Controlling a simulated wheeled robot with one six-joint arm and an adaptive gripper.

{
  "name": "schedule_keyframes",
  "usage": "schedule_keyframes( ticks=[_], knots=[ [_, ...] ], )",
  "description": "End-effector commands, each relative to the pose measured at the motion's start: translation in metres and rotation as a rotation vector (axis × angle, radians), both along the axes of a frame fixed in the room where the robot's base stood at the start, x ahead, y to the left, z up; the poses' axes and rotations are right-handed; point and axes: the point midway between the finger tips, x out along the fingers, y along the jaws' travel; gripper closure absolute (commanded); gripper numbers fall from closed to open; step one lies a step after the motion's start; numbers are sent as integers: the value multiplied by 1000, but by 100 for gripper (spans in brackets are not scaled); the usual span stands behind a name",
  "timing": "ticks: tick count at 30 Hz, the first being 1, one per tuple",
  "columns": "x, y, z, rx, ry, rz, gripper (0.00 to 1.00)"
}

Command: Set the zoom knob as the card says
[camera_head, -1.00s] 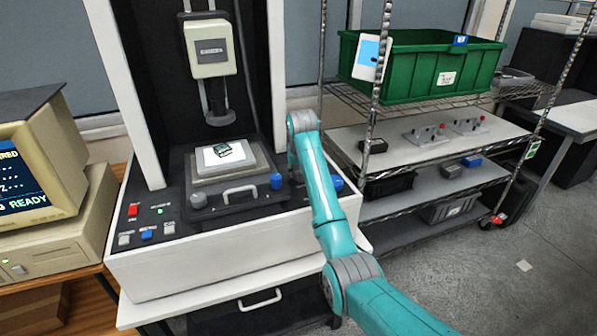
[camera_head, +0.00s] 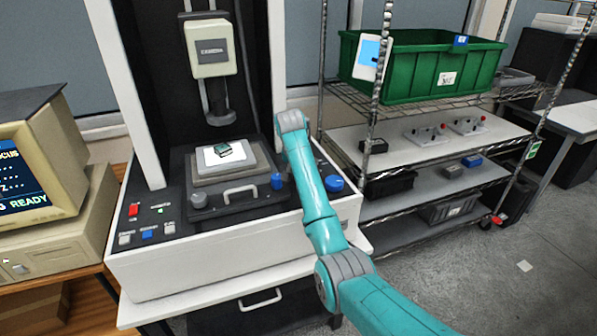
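The measuring machine (camera_head: 230,255) has a white base and a dark top. A large blue knob (camera_head: 335,184) sits at the right of its top. A smaller blue knob (camera_head: 277,181) and a grey knob (camera_head: 199,201) flank the stage handle. I cannot read which is the zoom knob, or any knob's setting. A white and blue card (camera_head: 370,57) hangs at the shelf's front left; its text is unreadable. My teal arm reaches over the machine's right side, between the two blue knobs in the picture. My gripper is hidden behind the arm.
A dark green part lies on a white sheet on the stage (camera_head: 237,168), below the camera head (camera_head: 213,50). Red, white and blue buttons sit at the front left. A monitor (camera_head: 15,180) stands left. A wire shelf with a green bin (camera_head: 425,65) stands right.

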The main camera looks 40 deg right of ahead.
Motion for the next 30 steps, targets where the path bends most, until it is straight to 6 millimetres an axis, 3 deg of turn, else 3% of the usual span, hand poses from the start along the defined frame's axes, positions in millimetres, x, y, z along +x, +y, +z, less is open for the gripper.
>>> schedule_keyframes(
  ticks=[4, 5, 7, 8, 20, 30],
  knots=[
    [0, 0, 0, 0, -1, 0, 100],
    [0, 0, 1, 0, -1, 0, 63],
    [0, 0, 0, 1, -1, 0, 45],
    [0, 0, 0, 1, -1, 0, 42],
    [-1, 2, 7, -1, -2, 0, 42],
    [-15, 20, 62, -1, -5, 1, 42]
  ],
)
